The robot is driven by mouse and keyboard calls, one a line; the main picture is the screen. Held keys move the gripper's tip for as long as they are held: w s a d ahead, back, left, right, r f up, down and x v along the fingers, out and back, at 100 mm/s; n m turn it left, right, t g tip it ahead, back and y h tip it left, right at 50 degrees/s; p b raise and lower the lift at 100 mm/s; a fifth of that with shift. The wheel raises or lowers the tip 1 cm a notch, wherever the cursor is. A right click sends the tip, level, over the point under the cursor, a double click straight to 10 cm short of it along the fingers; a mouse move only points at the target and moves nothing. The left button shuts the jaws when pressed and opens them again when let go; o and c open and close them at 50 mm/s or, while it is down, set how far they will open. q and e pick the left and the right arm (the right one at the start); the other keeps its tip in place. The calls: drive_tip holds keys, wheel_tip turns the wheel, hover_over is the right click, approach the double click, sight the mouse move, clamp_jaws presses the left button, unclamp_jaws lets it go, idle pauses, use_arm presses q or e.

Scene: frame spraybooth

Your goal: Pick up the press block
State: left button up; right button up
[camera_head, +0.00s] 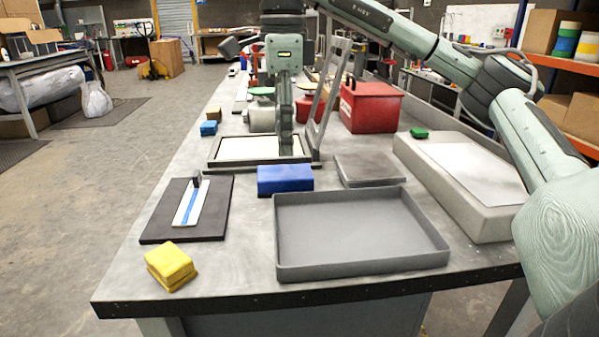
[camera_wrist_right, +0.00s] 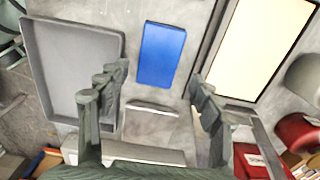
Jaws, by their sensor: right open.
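A blue rectangular block (camera_head: 285,180), which I take to be the press block, lies flat on the grey workbench (camera_head: 240,272), between the dark-framed cream panel and the grey tray. It also shows in the right wrist view (camera_wrist_right: 162,54), lying between the lines of my two fingers and beyond their tips. My right gripper (camera_head: 293,150) points down above the bench, just behind the block in the head view. Its fingers are spread and empty in the wrist view (camera_wrist_right: 155,85). My left gripper is not in view.
A grey tray (camera_head: 362,267) is in front of the block. A flat grey slab (camera_head: 368,170) lies to its right. A dark board (camera_head: 160,220) and a yellow block (camera_head: 170,266) are at left. The framed panel (camera_head: 240,149) is behind; a red box (camera_head: 370,108) stands farther back.

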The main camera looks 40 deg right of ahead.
sight(285, 171)
drive_tip(key=shift+d+f, duration=0.25)
drive_tip(key=shift+a+f+b, duration=0.15)
drive_tip(key=shift+f+b, duration=0.6)
drive_tip(key=shift+f, duration=0.55)
wheel_tip(285, 171, down, 4)
drive_tip(key=shift+a+f, duration=0.15)
drive_tip(key=shift+f, duration=0.1)
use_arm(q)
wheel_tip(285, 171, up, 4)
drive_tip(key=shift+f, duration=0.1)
use_arm(e)
drive_tip(key=shift+c, duration=0.4)
drive_tip(key=c, duration=1)
